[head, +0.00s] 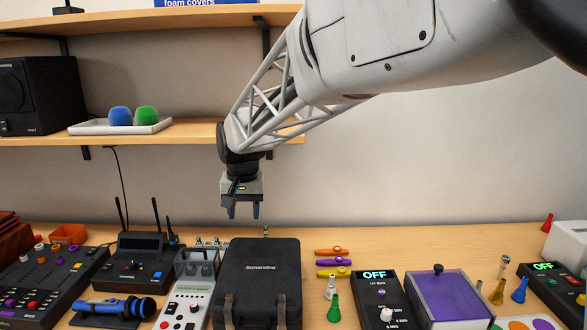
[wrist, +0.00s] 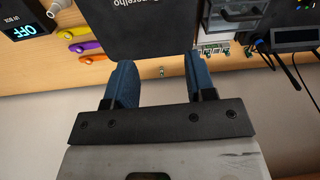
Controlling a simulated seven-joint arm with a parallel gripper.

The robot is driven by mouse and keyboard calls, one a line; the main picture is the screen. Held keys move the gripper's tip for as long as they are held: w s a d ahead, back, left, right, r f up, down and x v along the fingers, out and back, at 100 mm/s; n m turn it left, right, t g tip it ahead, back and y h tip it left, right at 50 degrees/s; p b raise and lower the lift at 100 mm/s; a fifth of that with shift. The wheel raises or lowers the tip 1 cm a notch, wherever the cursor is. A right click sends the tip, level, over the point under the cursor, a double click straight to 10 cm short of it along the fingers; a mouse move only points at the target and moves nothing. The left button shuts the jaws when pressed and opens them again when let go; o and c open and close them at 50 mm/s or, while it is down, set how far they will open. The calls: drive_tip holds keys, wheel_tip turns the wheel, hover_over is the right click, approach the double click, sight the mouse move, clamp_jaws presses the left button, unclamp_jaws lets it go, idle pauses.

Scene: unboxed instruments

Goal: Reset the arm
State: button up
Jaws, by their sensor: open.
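My gripper (head: 243,211) hangs in the air, pointing down, above the back of the table and behind a closed black case (head: 258,262). Its two blue fingers are apart with nothing between them; they also show in the wrist view (wrist: 155,85). In the wrist view the black case (wrist: 150,30) lies beyond the fingertips, with the table's back edge and the wall nearer the gripper.
The table (head: 400,245) is crowded: a mixer (head: 45,285), a blue microphone (head: 115,307), a wireless receiver (head: 142,258), orange, purple and yellow kazoos (head: 332,262), a black box reading OFF (head: 378,295) and a purple-topped box (head: 448,298). A shelf (head: 190,130) stands behind left.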

drive_tip(key=s+d+t, duration=0.1)
drive_tip(key=s+d, duration=2.2)
drive_tip(key=d, duration=0.2)
drive_tip(key=s+d+f, duration=0.2)
drive_tip(key=s, duration=0.3)
drive_tip(key=s+d+f+m, duration=0.1)
drive_tip(key=s+d+f, duration=0.2)
drive_tip(key=s, duration=0.2)
drive_tip(key=shift+s+d+h, duration=0.2)
drive_tip(key=shift+d+h, duration=0.05)
drive_tip(key=shift+h, duration=0.05)
drive_tip(key=shift+o, duration=0.2)
drive_tip(key=shift+w, duration=0.15)
